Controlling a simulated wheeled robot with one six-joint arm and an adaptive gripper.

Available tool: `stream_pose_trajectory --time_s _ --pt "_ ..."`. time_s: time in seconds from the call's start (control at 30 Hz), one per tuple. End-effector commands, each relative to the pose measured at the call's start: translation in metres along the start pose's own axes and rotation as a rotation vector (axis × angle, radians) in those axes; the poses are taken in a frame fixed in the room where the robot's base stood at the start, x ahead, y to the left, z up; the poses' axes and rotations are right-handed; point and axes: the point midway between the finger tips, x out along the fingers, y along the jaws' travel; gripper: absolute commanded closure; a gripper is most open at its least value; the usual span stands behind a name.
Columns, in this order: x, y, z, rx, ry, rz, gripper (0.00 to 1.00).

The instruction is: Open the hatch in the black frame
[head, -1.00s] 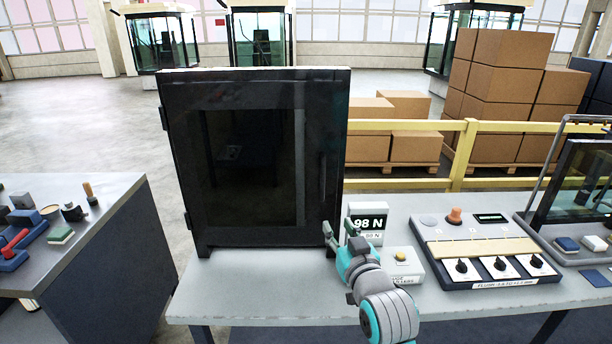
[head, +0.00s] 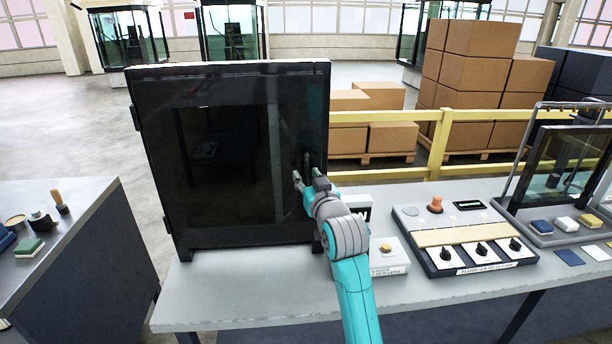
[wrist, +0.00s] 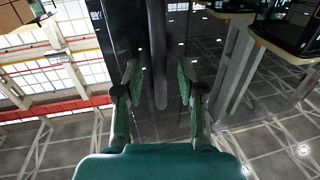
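The hatch (head: 225,150) is a dark glossy panel in a black frame (head: 160,170) standing upright on the grey table. It looks shut, with hinges on its left side. A dark vertical bar handle (wrist: 158,60) is near its right edge. In the head view my gripper (head: 308,180) is at the lower end of that handle and partly hides it. In the wrist view the gripper's fingers are spread apart, with the handle between them and a gap on each side.
A darker bench (head: 90,240) stands left, across a floor gap. A yellow rail (head: 440,140) runs behind.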

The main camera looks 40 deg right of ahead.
Motion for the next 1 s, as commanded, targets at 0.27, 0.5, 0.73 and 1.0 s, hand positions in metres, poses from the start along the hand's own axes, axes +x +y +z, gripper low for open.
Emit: stream_pose_trajectory --time_s 0.27,0.5,0.73,1.0 --pt "0.0138 -0.0001 -0.0002 0.0 0.0 0.0 0.61" --pt "0.0138 -0.0001 -0.0002 0.0 0.0 0.0 0.68" --pt "0.0137 -0.0001 -0.0002 0.0 0.0 0.0 1.0" --pt "0.0127 -0.0005 -0.0001 0.0 0.0 0.006 1.0"
